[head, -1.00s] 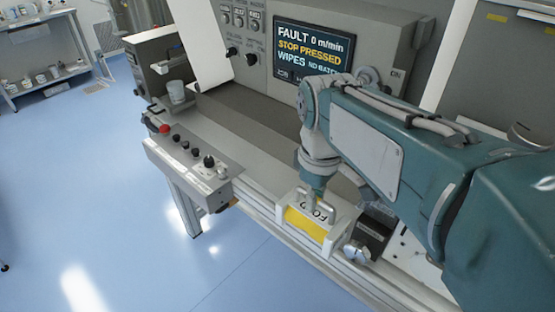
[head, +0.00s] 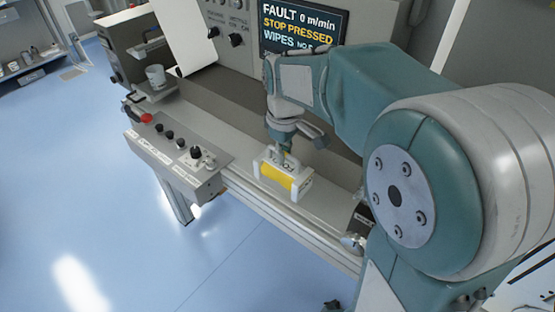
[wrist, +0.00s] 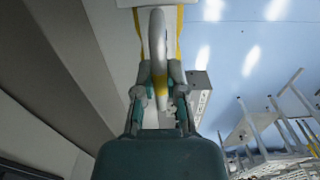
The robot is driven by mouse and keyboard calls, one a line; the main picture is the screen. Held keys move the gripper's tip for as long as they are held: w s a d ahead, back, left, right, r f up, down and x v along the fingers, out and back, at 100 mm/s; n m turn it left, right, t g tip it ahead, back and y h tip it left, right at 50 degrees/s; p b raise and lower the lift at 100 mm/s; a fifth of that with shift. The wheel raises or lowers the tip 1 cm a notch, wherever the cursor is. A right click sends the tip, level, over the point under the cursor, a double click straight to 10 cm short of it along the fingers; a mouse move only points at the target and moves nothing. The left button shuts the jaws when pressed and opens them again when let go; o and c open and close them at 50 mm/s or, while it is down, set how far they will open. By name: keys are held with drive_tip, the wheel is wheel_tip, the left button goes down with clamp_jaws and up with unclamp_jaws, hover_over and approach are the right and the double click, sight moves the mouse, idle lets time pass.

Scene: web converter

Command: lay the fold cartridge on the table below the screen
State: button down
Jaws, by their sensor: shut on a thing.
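The fold cartridge (head: 279,177) is a white block with a yellow front panel and a handle on top. In the head view it is at the front part of the grey table (head: 225,132) below the screen (head: 303,27). My gripper (head: 286,158) is above it, shut on its handle. In the wrist view the pale handle (wrist: 157,45) runs between the fingers of my gripper (wrist: 158,95). Whether the cartridge's underside touches the table or hangs just above it, I cannot tell.
A control box (head: 178,150) with a red stop button and black knobs stands at the table's front left. A clear cup (head: 156,76) sits on a small shelf behind it. A dark block (head: 362,220) is on the front rail at right. The table's middle is bare.

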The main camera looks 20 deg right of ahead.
sight(279, 165)
drive_tip(key=w+f, duration=0.3)
drive_tip(key=shift+f, duration=0.15)
drive_tip(key=shift+w+f, duration=0.1)
drive_tip(key=shift+f, duration=1.55)
drive_tip(key=shift+f, duration=0.1)
drive_tip(key=c, duration=0.7)
unclamp_jaws()
